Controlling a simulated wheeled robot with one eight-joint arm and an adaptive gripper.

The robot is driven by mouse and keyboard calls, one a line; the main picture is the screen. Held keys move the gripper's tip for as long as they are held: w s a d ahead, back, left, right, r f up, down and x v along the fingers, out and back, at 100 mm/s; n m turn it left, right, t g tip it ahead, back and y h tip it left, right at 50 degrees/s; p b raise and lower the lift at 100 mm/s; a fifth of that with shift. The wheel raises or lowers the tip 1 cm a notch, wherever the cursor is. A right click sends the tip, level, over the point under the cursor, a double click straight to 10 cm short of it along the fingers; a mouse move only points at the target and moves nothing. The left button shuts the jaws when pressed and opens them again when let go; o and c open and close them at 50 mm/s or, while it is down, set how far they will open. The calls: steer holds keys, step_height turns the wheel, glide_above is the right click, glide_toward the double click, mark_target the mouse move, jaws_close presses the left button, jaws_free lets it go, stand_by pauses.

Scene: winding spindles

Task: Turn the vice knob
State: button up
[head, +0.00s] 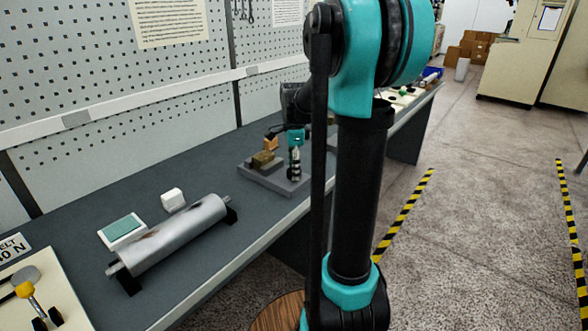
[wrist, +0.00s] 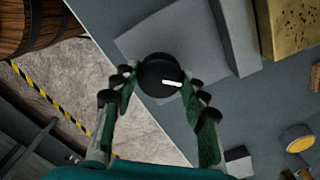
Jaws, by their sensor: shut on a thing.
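The vice knob (wrist: 158,72) is round and black with a white mark on its right side. In the wrist view it sits between the two fingertips of my gripper (wrist: 160,80), which is shut on it. The vice's grey base plate (head: 267,179) lies on the workbench in the head view, with a brass-coloured block (head: 265,160) on it. The brass block also shows at the top right of the wrist view (wrist: 290,25). In the head view my gripper (head: 295,177) is low over the plate's right part, and the knob is hidden or too small to make out.
A grey roller (head: 175,233) on black supports, a white block (head: 173,200) and a green-topped pad (head: 122,230) lie on the bench (head: 105,265). A pegboard (head: 160,90) stands behind. A barrel (wrist: 35,25) is on the floor beside the bench.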

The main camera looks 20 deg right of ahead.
steer(key=shift+m, duration=0.3)
steer(key=o, duration=1.2)
steer(key=shift+c, duration=0.2)
steer(key=shift+r, duration=0.15)
step_height(320, 180, up, 12)
steer(key=shift+s, duration=0.1)
